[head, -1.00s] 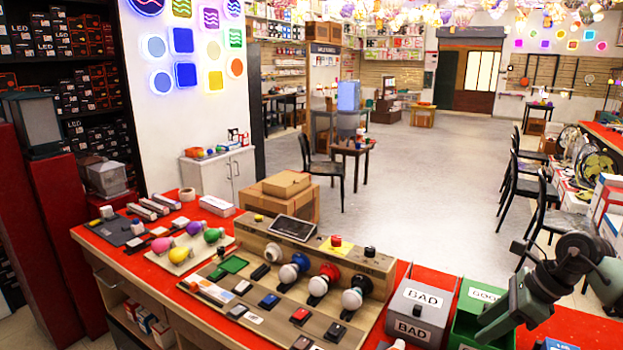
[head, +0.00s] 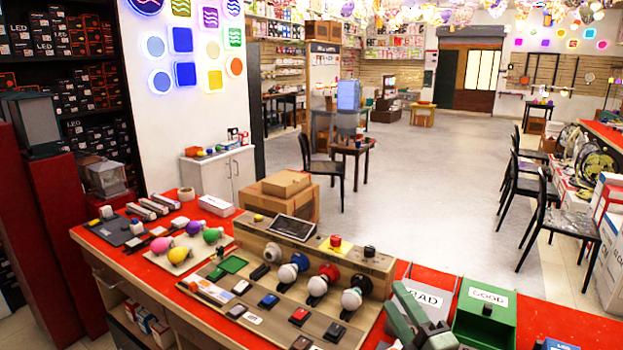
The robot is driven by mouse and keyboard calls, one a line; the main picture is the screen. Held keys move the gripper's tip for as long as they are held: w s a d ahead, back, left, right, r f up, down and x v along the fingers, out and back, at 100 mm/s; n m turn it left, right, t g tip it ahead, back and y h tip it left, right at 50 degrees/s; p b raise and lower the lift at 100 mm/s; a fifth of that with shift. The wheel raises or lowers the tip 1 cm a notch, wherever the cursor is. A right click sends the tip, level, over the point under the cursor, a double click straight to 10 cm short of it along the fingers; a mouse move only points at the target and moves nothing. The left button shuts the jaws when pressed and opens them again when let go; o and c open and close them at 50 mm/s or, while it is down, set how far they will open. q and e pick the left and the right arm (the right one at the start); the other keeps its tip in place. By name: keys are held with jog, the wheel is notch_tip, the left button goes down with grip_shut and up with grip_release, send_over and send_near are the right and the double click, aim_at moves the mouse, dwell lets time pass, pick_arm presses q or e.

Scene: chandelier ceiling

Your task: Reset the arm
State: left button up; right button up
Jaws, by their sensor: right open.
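My right gripper (head: 397,304) shows at the bottom edge, right of centre, with its grey-green fingers pointing up and left. It is open, and I see nothing between the fingers. It covers part of the grey bin (head: 408,271) labelled BAD. The green bin (head: 512,322) labelled GOOD stands just to the right, with a small dark thing showing in it. My left gripper is not in view.
A wooden test board (head: 262,318) with several bulbs and switches lies on the red counter (head: 160,262). A holder with coloured bulbs (head: 180,255) is at its left. The counter right of the green bin is mostly clear.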

jog(key=s+d+f+m+g+h, duration=0.2)
jog(key=s+f+m, duration=0.1)
jog(key=f+m, duration=0.1)
jog(key=s+d+f+m+g+h, duration=0.2)
jog(key=s+f+m+h, duration=0.1)
jog(key=f, duration=0.3)
jog(key=s+d+f+m+g+h, duration=0.2)
jog(key=s+f+m, duration=0.2)
jog(key=f+m, duration=0.1)
jog(key=shift+d+f+m, duration=0.1)
jog(key=shift+d+m, duration=0.15)
jog(key=shift+m, duration=0.15)
jog(key=s+a+f+m+g+y, duration=0.1)
jog(key=s+f+m+g, duration=0.35)
jog(key=s, duration=0.65)
jog(key=s+a+f+m+g, duration=0.1)
jog(key=s+f+g, duration=0.55)
jog(key=s, duration=0.45)
jog(key=s+f+x, duration=0.1)
jog(key=s+x, duration=0.2)
jog(key=x, duration=0.9)
jog(key=s+x, duration=0.2)
jog(key=x, duration=1.1)
jog(key=s+d+f+g, duration=0.1)
jog(key=s+d+f, duration=0.1)
jog(key=s+f, duration=1.4)
jog(key=shift+s+d, duration=0.35)
jog(key=shift+s, duration=0.7)
